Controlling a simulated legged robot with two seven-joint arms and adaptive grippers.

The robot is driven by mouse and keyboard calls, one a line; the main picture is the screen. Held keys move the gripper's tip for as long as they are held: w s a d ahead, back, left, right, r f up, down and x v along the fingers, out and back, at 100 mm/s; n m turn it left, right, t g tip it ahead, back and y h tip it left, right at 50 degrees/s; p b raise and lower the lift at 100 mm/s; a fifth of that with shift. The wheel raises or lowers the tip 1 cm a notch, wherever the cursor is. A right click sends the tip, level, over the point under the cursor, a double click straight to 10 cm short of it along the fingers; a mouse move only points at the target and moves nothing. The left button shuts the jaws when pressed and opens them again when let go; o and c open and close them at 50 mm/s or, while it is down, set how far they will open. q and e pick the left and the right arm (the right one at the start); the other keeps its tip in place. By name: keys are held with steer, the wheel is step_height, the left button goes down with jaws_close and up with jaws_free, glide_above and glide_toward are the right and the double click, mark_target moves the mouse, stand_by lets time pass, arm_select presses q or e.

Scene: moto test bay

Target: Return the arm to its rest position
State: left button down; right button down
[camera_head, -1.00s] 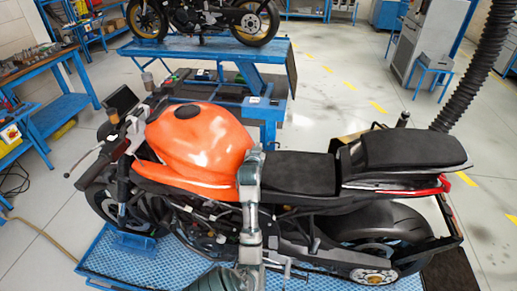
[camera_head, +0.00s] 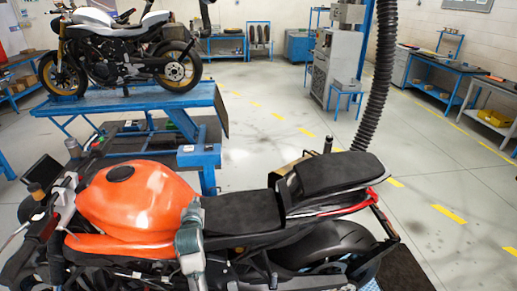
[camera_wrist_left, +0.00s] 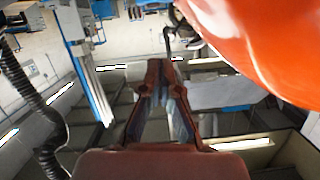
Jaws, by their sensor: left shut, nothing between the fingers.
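My left arm comes up from the bottom edge in the head view, in front of the orange motorcycle. Its upper end, with the left gripper (camera_head: 191,212), overlaps the rear of the orange tank (camera_head: 135,203) and the front of the black seat (camera_head: 240,213); I cannot tell whether it touches them. In the left wrist view, the fingers of the left gripper (camera_wrist_left: 166,66) come together at the tips, shut and empty. The orange tank (camera_wrist_left: 270,45) fills the upper right of that view, close beside the fingers. My right gripper is in neither view.
A blue lift table (camera_head: 130,100) with a second motorcycle (camera_head: 110,50) stands behind. A black ribbed hose (camera_head: 377,85) hangs right of centre. Workbenches line the back and right walls. The floor (camera_head: 285,115) between is open.

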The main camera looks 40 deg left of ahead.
arm_select(q)
steer(key=w+d+f+m+h, duration=0.2)
steer(key=d+f+m+h, duration=0.1)
steer(key=d+f, duration=0.65)
steer(key=w+d+f+m+h, duration=0.35)
steer(key=d+f, duration=0.25)
steer(key=d, duration=0.6)
steer(key=s+d+f+m+g+h, duration=0.25)
steer(key=s+d+f, duration=0.5)
steer(key=d, duration=0.45)
steer(key=s+d+f+m+g+h, duration=0.25)
steer(key=s+d+f, duration=0.55)
steer(key=d, duration=0.4)
steer(key=s+f+g, duration=0.1)
steer(key=s+f, duration=0.1)
steer(key=f, duration=1.1)
steer(key=s+f+g, duration=0.1)
steer(key=s+f, duration=0.1)
steer(key=f, duration=1)
steer(key=s+a+f+g, duration=0.1)
steer(key=s+a+f, duration=0.2)
steer(key=s+f, duration=1.3)
steer(key=shift+s+h, duration=0.35)
steer(key=shift+s, duration=0.1)
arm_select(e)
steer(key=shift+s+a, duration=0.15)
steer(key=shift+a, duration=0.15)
